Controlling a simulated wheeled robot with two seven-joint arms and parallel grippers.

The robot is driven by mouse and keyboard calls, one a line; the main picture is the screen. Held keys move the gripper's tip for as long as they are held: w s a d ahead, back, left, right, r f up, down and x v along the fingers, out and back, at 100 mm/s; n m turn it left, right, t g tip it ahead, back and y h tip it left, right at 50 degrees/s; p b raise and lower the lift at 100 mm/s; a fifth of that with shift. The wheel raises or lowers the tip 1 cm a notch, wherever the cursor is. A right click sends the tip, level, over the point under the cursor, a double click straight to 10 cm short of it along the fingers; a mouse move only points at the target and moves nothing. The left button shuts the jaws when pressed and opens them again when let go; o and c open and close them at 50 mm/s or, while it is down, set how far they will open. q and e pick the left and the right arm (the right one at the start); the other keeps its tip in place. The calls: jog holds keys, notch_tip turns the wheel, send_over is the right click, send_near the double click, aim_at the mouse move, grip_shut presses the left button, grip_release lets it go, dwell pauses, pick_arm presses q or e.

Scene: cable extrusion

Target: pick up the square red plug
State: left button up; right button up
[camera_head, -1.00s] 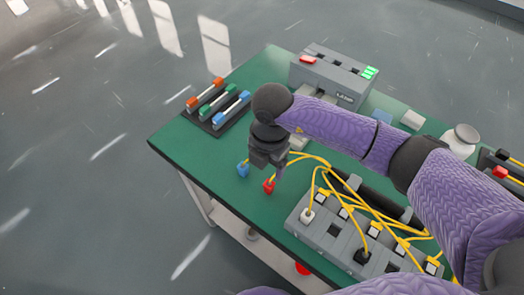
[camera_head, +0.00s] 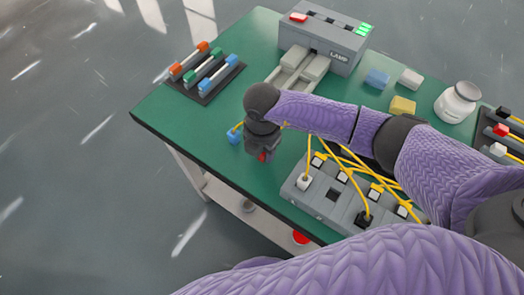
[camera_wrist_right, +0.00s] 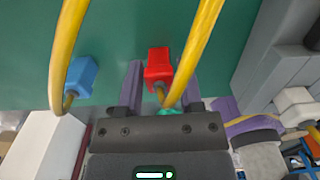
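The square red plug (camera_head: 263,157) is on the green table near its front edge, mostly hidden by my right gripper (camera_head: 262,152) in the head view. In the right wrist view the red plug (camera_wrist_right: 158,66) lies between the two fingers of my right gripper (camera_wrist_right: 161,88), with a gap to each finger. The gripper is open. A yellow cable runs from the plug. A blue plug (camera_head: 235,133) lies just left of the gripper, and it also shows in the wrist view (camera_wrist_right: 80,76) outside the left finger. My left gripper is not in view.
A grey socket block (camera_head: 331,211) with yellow cables stands right of the gripper. The lamp box (camera_head: 325,43) is at the back. A rack of coloured pieces (camera_head: 208,72) is at the back left, and a white jar (camera_head: 457,102) at the right. Green table between rack and gripper is clear.

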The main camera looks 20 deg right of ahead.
grip_shut()
jog(key=shift+r, duration=0.1)
